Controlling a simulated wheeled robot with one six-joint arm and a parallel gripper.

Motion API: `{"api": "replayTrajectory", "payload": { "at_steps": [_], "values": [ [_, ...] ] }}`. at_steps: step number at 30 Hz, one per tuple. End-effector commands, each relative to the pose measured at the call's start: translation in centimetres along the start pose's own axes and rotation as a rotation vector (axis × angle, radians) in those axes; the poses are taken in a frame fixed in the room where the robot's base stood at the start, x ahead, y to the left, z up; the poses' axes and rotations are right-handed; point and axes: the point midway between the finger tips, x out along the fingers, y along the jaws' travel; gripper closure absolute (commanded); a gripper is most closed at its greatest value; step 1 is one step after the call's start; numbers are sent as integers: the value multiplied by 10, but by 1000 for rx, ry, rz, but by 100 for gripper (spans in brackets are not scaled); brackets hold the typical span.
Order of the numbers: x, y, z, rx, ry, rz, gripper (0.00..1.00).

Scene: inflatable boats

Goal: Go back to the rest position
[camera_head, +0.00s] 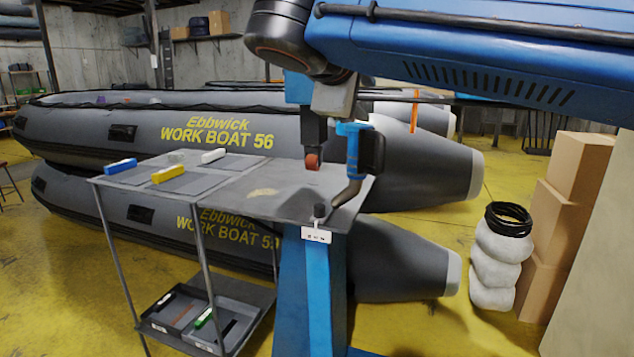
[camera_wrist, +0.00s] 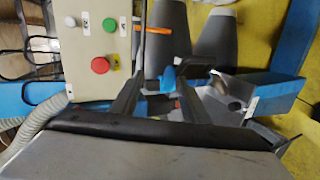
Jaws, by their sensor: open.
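My gripper (camera_head: 335,165) hangs from the arm over the right part of the grey table (camera_head: 262,195) in the head view. In the wrist view, its two dark fingers (camera_wrist: 163,85) stand apart. I see nothing clamped between them. A small blue shape shows in the gap, apparently behind the fingers. No rest position is marked in view.
Blue (camera_head: 120,166), yellow (camera_head: 170,174) and white (camera_head: 213,155) tools lie on the table. Trays (camera_head: 228,313) sit on its lower shelf. Grey inflatable boats (camera_head: 130,130) lie behind. Cardboard boxes (camera_head: 570,200) stand right. A button panel (camera_wrist: 98,45) shows in the wrist view.

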Motion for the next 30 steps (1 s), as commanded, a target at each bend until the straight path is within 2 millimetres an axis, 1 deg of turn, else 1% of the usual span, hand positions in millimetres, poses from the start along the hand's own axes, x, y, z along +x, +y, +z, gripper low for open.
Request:
{"api": "replayTrajectory", "payload": {
  "at_steps": [1, 6, 8, 9, 14, 15, 20, 21, 29, 30],
  "values": [
    [12, -10, 16, 12, -16, -31, 58],
    [43, -48, 57, 56, -51, -144, 58],
    [52, -63, 72, 77, -65, -182, 58],
    [57, -73, 82, 92, -73, -208, 58],
    [74, -113, 121, 160, -108, -310, 58],
    [77, -123, 130, 179, -117, -334, 58],
    [86, -165, 166, 269, -153, -429, 58],
    [87, -176, 174, 292, -161, -452, 58],
    [88, -246, 223, 472, -217, -589, 58],
    [87, -257, 230, 503, -228, -609, 58]
  ]
}}
